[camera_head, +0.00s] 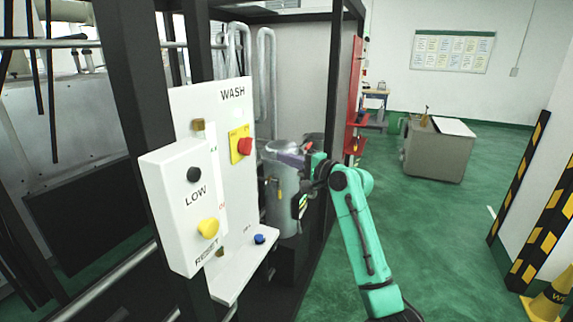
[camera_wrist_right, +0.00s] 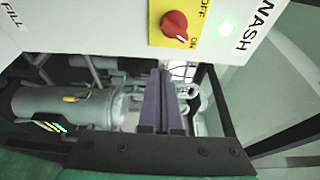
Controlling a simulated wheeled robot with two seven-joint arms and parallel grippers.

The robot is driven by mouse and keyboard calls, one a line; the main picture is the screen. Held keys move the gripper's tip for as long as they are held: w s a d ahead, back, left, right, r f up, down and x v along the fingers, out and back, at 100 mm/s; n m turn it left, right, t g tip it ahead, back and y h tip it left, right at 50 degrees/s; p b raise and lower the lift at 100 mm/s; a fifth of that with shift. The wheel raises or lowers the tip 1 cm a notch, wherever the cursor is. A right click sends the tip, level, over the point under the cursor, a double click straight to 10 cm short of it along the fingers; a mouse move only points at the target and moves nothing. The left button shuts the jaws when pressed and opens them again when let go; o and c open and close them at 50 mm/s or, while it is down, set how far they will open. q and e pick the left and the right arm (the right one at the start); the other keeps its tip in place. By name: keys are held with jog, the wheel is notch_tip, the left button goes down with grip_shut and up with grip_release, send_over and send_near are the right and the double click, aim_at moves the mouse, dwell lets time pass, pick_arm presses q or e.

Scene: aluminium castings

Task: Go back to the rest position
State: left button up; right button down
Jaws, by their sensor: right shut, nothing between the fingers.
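My right gripper (camera_head: 287,155) is at the end of the green arm, beside the white WASH panel (camera_head: 238,118). In the right wrist view its purple fingers (camera_wrist_right: 163,100) are shut together with nothing between them. They are apart from the panel. A red knob (camera_head: 245,146) sits on a yellow plate on the panel. In the right wrist view the knob (camera_wrist_right: 175,24) has its white mark towards ON, and a green light (camera_wrist_right: 225,28) glows beside it. My left gripper is in neither view.
A grey cylindrical tank (camera_head: 283,200) stands close behind my right gripper. A white LOW/RESET box (camera_head: 178,215) is at the left, and dark frame posts (camera_head: 345,80) rise around. Green floor is open to the right, with a grey cabinet (camera_head: 437,153) farther back.

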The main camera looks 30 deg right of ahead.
notch_tip(320, 180, down, 27)
jog(key=d+n+g+h, duration=0.1)
jog(key=d+g+h, duration=0.1)
jog(key=g+h, duration=0.15)
jog(key=s+f+n+g+h, duration=0.1)
jog(key=s+f+g, duration=0.1)
jog(key=s+f, duration=0.35)
jog(key=s+f+n+g, duration=0.1)
jog(key=s+f+n, duration=0.1)
jog(key=f, duration=0.7)
jog(key=s+f+n+g+h, duration=0.1)
jog(key=s+f+g, duration=0.1)
jog(key=s+f, duration=0.35)
jog(key=s+a+f+n+g, duration=0.3)
jog(key=s+f+n+g, duration=0.15)
jog(key=s+f, duration=1.25)
jog(key=s+a+f+n+g, duration=0.1)
jog(key=s+f+n, duration=0.2)
jog(key=s, duration=0.9)
jog(key=s+a+f+n+g, duration=0.2)
jog(key=s+f+n, duration=0.2)
jog(key=s, duration=0.8)
jog(key=shift+s+a+f+h, duration=0.2)
jog(key=shift+a+f+h, duration=0.15)
jog(key=shift+f, duration=0.2)
